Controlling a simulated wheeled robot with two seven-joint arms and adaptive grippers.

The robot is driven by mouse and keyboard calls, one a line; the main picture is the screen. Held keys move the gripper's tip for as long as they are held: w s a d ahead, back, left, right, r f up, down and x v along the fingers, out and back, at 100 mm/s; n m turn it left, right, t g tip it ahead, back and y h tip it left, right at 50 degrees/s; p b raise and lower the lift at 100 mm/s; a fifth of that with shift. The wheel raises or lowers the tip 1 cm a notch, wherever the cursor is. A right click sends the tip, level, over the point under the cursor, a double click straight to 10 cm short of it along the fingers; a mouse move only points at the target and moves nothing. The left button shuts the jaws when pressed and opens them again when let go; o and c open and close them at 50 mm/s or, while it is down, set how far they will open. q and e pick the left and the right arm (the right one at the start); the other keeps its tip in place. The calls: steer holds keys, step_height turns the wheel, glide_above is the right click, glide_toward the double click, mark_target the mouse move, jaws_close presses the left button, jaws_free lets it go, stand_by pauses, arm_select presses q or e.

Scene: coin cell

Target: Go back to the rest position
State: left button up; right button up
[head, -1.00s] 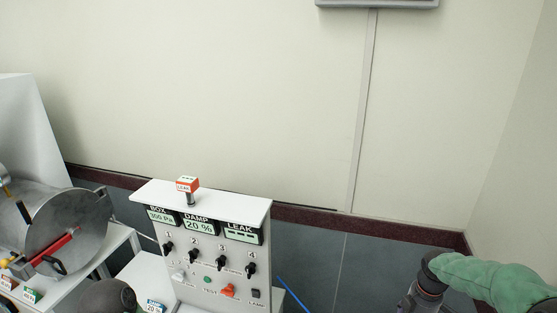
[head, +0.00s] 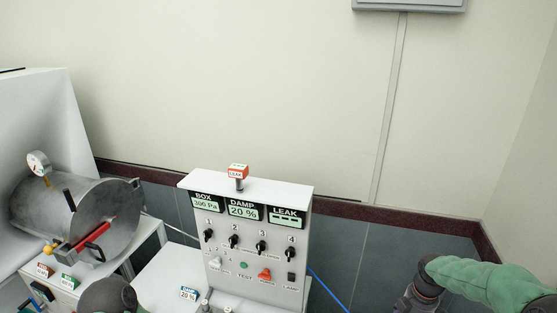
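My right arm (head: 490,283), in a green sleeve, comes in at the lower right, over the floor and apart from the control box. Its gripper is cut off by the lower edge. A dark rounded part of my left arm (head: 110,297) shows at the bottom left, in front of the white bench. My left gripper is outside the picture. I see nothing held by either gripper.
A white control box (head: 255,245) with knobs and displays reading 300 Pa, 20 % and dashes stands in the middle. A metal cylinder (head: 75,215) with a red handle lies on the left bench.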

steer(key=s+a+f+m+y, duration=0.1)
steer(key=s+a+f+m, duration=0.15)
steer(key=a+f, duration=0.5)
steer(key=s+a+f+m+y, duration=0.2)
steer(key=a+f+m, duration=0.2)
steer(key=a+f, duration=0.4)
steer(key=s+a+f+m, duration=0.5)
steer(key=s+a+m, duration=0.1)
steer(key=s, duration=0.2)
steer(key=s+a+f+m, duration=0.5)
steer(key=s+f, duration=0.1)
steer(key=s, duration=0.2)
arm_select(q)
step_height(320, 180, down, 26)
steer(key=b, duration=2.6)
steer(key=shift+w+d, duration=0.15)
steer(key=shift+d, duration=0.15)
arm_select(e)
steer(key=d+x, duration=0.2)
steer(key=x, duration=0.9)
steer(key=w+d+f+x, duration=0.1)
steer(key=d+x, duration=0.1)
steer(key=x, duration=1)
steer(key=shift+w+d+f+n+y, duration=0.25)
steer(key=shift+w+f+n+y, duration=0.1)
steer(key=shift+n+y, duration=0.1)
arm_select(q)
steer(key=shift+f, duration=0.1)
